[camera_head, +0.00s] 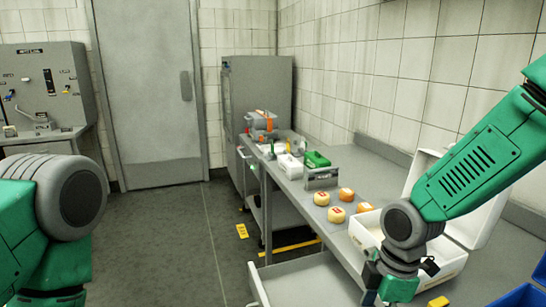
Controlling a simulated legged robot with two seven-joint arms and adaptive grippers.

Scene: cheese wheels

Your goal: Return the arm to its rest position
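My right arm (470,160) comes in from the right and bends down at a dark grey joint over the table's right part. Its lower links run down to the bottom edge, and no fingertips show. My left arm (25,240) shows only as green and grey links at the left edge; its gripper is out of view. Several small yellow and orange cheese wheels (337,214) sit on the grey table (315,240), left of the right arm's joint and apart from it. A white box (450,270) with a raised lid stands behind and beside that arm, partly hidden by it.
A white open container (275,290) is at the table's near left edge. A metal holder (321,178), a green-topped box (316,159) and a slicer-like machine (262,122) stand farther back. Blue bins (525,297) are at the lower right. The floor (170,245) at left is clear.

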